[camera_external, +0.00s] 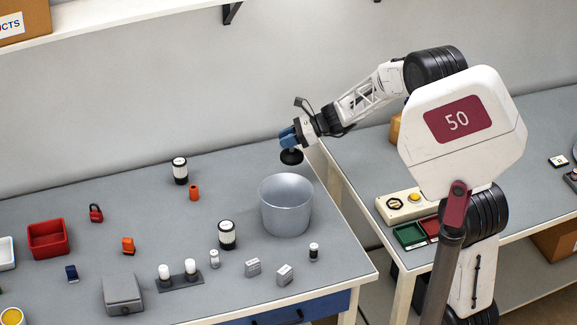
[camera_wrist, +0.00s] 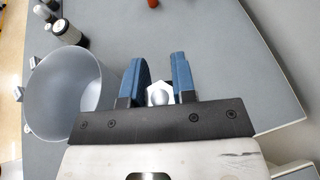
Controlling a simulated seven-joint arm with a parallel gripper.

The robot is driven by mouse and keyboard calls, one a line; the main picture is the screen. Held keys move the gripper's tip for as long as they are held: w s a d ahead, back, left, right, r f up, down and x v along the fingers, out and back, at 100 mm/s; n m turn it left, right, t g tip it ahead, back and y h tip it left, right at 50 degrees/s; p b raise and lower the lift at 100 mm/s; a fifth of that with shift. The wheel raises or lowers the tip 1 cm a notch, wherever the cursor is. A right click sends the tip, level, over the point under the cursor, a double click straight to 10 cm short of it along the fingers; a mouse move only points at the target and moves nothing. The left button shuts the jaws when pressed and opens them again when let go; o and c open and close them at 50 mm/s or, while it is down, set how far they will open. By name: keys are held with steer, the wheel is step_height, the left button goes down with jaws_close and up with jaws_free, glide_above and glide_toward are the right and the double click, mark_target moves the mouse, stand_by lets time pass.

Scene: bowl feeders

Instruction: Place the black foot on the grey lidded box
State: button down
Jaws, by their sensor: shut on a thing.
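The black foot (camera_external: 291,157) hangs below my gripper (camera_external: 289,138), its round black base facing down. It is above the table, behind the grey bucket in the external view. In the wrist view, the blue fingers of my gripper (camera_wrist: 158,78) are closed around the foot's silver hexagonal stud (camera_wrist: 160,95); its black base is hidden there. The grey lidded box (camera_external: 122,293) sits at the front left of the table, far from my gripper, with its lid on. I do not see the box in the wrist view.
The grey bucket (camera_external: 286,212) stands between my gripper and the table's front; it also shows in the wrist view (camera_wrist: 62,92). A black-and-white cylinder (camera_external: 227,235), a dark holder with white-topped pegs (camera_external: 180,282) and a red bin (camera_external: 47,240) stand across the table.

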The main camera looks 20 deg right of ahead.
mark_target(284, 154)
step_height(284, 154, up, 6)
steer(key=s+a+n+g, duration=0.1)
steer(key=s+a, duration=0.4)
steer(key=a, duration=0.5)
steer(key=s+a+n+g, duration=0.1)
steer(key=s+a+g, duration=0.1)
steer(key=s+a, duration=0.5)
steer(key=s+a+n+g, duration=0.1)
steer(key=s+a, duration=0.2)
steer(key=a, duration=0.9)
steer(key=s+a+n+g, duration=0.2)
steer(key=s+a, duration=0.8)
steer(key=s, duration=0.4)
steer(key=s+a+n+g, duration=0.2)
steer(key=s+a, duration=0.9)
steer(key=s, duration=0.3)
step_height(284, 154, down, 5)
steer(key=shift+w+f, duration=0.1)
steer(key=shift+w, duration=0.05)
steer(key=w+a, duration=0.4)
steer(key=a, duration=0.3)
steer(key=w+a+f, duration=0.1)
steer(key=w+a, duration=0.2)
steer(key=a, duration=0.4)
steer(key=shift+w+f+h, duration=0.2)
steer(key=shift+w+h, duration=0.1)
steer(key=shift+w, duration=0.1)
